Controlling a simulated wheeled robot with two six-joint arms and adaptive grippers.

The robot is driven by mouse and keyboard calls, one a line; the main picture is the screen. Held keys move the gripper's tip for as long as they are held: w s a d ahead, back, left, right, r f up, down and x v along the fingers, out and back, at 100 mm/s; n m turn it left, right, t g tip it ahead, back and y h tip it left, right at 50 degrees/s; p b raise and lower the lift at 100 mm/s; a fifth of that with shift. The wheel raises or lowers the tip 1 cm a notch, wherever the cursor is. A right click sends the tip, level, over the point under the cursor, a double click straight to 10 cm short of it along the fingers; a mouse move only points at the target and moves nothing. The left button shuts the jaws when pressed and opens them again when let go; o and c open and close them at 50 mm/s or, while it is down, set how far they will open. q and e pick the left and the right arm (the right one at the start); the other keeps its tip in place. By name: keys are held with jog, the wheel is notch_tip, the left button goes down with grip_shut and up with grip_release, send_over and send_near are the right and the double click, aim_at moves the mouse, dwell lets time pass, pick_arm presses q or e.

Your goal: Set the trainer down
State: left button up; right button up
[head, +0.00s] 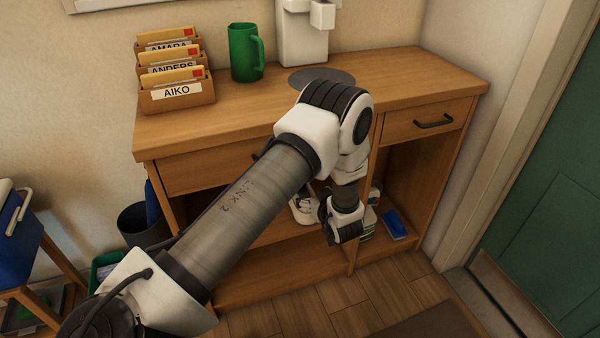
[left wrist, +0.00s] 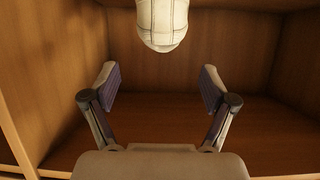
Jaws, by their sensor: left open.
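The white trainer (head: 302,210) is inside the open left section of the wooden cabinet, over its lower shelf (head: 270,236), partly hidden by my left arm. In the left wrist view the rounded end of the trainer (left wrist: 163,22) shows at the top centre, beyond the fingertips. My left gripper (left wrist: 160,77) is open, with nothing between its two fingers. In the head view the left gripper (head: 325,212) is beside the trainer, its fingers mostly hidden. I cannot tell whether the trainer touches the shelf. My right gripper is not in view.
The cabinet top (head: 240,112) holds card holders (head: 177,93), a green mug (head: 246,53) and a white machine (head: 302,38). A blue item (head: 394,225) lies in the right section. A dark bin (head: 145,224) stands left.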

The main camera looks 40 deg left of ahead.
pick_arm(q)
jog(key=s+d+f+m+h, duration=0.4)
jog(key=s+d+f+m, duration=0.15)
jog(key=s+f, duration=0.2)
jog(key=s+d+f+m+g+h, duration=0.1)
jog(key=s+d, duration=0.3)
jog(key=s, duration=0.4)
jog(key=s+d+f+m+g+h, duration=0.2)
jog(key=s+d+m+g+h, duration=0.1)
jog(key=s, duration=0.6)
jog(key=s+d+f+m+g+h, duration=0.2)
jog(key=s+d+h, duration=0.1)
jog(key=s+d, duration=0.3)
jog(key=s, duration=0.2)
jog(key=shift+s+d+f+h, duration=0.25)
jog(key=shift+s+d+h, duration=0.05)
jog(key=shift+s+h, duration=0.1)
